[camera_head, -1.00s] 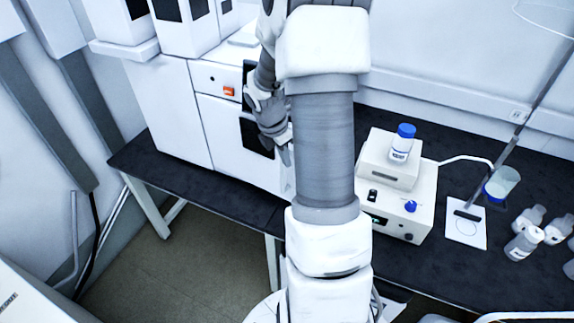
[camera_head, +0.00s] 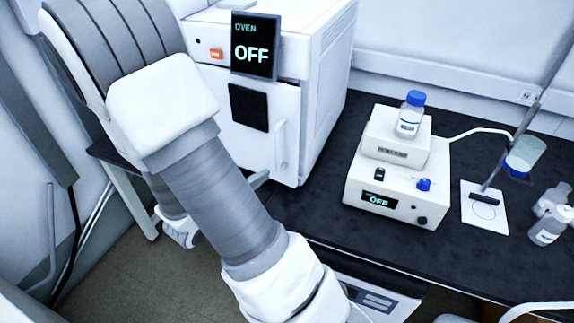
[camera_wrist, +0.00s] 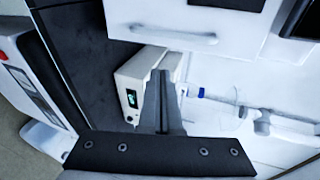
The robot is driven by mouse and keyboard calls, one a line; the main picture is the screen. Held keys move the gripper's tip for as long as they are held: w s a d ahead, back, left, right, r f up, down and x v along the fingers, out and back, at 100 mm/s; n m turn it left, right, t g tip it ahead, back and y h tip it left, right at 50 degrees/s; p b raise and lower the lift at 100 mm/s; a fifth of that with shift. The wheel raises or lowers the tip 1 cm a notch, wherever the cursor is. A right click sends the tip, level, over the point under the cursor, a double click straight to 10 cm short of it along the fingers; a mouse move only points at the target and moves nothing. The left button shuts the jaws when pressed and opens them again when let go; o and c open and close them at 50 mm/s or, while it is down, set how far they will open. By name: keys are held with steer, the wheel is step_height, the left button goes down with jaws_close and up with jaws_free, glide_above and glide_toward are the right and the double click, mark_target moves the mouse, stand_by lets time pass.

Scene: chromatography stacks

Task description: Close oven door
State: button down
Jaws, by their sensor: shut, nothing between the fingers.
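The white oven (camera_head: 325,70) stands on the bench with its display reading OFF. Its door (camera_head: 262,148), with a dark window and a vertical handle (camera_head: 282,145), looks flush with the oven front, though my arm covers its left part. In the wrist view the door's handle (camera_wrist: 175,34) runs across the top on a white panel. My gripper (camera_wrist: 163,88) is shut and empty, its fingers together below the handle in that picture and apart from it. In the head view only a grey fingertip (camera_head: 259,180) shows past my arm, below the door.
A white device (camera_head: 397,185) with an OFF display and a blue-capped bottle (camera_head: 410,113) stands right of the oven. The dark bench (camera_head: 320,215) before the oven is clear.

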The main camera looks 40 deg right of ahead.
steer(key=b, duration=0.1)
glide_toward(294, 145)
steer(key=shift+t, duration=0.3)
steer(key=d+f, duration=0.1)
steer(key=w+d+f, duration=0.1)
steer(key=d, duration=0.1)
steer(key=d+f, duration=0.1)
steer(key=f, duration=0.1)
steer(key=shift+w+d+f, duration=0.1)
steer(key=shift+w+d, duration=0.15)
steer(key=shift+d, duration=0.1)
steer(key=shift+w+d+n, duration=0.25)
steer(key=shift+d+n, duration=0.05)
steer(key=shift+d, duration=0.25)
steer(key=d, duration=0.2)
steer(key=w+d, duration=0.1)
steer(key=d, duration=0.1)
steer(key=shift+w+d+p, duration=0.2)
steer(key=shift+d+p, duration=0.05)
steer(key=shift+p, duration=0.15)
steer(key=shift+w+d+r, duration=0.1)
steer(key=shift+d+r, duration=0.15)
steer(key=shift+d, duration=0.1)
